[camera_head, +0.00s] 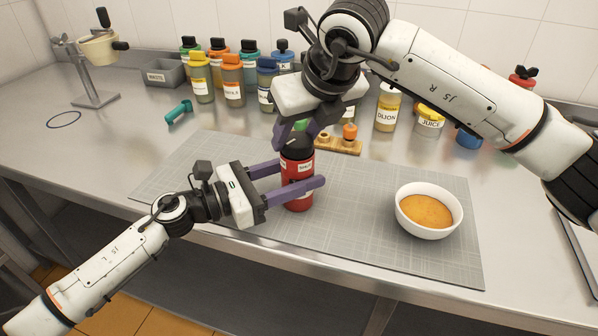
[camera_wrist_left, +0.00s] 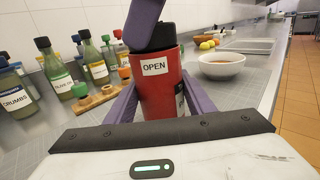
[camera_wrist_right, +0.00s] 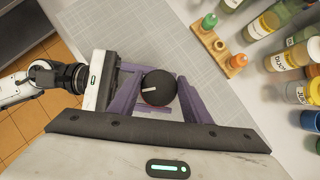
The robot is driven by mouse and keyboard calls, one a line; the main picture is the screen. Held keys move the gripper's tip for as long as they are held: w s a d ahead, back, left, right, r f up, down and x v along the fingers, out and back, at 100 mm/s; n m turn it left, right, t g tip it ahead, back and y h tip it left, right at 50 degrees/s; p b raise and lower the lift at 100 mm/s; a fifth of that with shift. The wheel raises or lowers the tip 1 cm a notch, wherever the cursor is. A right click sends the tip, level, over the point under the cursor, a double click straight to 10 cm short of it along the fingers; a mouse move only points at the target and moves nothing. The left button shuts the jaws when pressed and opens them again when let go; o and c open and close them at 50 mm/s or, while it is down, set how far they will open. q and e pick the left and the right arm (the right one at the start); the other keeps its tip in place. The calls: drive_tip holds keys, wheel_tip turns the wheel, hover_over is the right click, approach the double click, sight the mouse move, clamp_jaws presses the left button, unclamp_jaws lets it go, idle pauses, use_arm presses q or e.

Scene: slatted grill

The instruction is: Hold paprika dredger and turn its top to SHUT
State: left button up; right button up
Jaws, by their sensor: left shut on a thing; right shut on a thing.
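The paprika dredger (camera_head: 297,170) is a red cylinder with a black top, upright on the grey mat (camera_head: 390,182). My left gripper (camera_head: 302,176) is shut on its red body from the left. My right gripper (camera_head: 296,137) comes from above and is shut on the black top. In the left wrist view, the body (camera_wrist_left: 160,93) bears an OPEN label facing that camera, and a purple finger hides part of the top. In the right wrist view, the round black top (camera_wrist_right: 160,82) has a white mark pointing left, towards my left gripper's base.
A white bowl of orange contents (camera_head: 427,211) stands on the mat to the right. A wooden rack (camera_head: 338,146) stands behind the dredger. Several bottles and jars line the back wall, with a grey bin (camera_head: 165,72) left of them. The front left of the table is clear.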

use_arm(q)
drive_tip(key=shift+a, duration=0.1)
use_arm(e)
drive_tip(key=shift+n, duration=0.3)
drive_tip(key=shift+n+g+y, duration=0.5)
drive_tip(key=shift+n+y, duration=0.2)
drive_tip(key=shift+n, duration=0.9)
drive_tip(key=n+g+y, duration=0.1)
drive_tip(key=n, duration=0.2)
drive_tip(key=shift+g, duration=0.3)
drive_tip(key=shift+n, duration=0.3)
drive_tip(key=shift+n+g+y, duration=0.4)
drive_tip(key=shift+n+g, duration=0.5)
drive_tip(key=shift+n, duration=0.7)
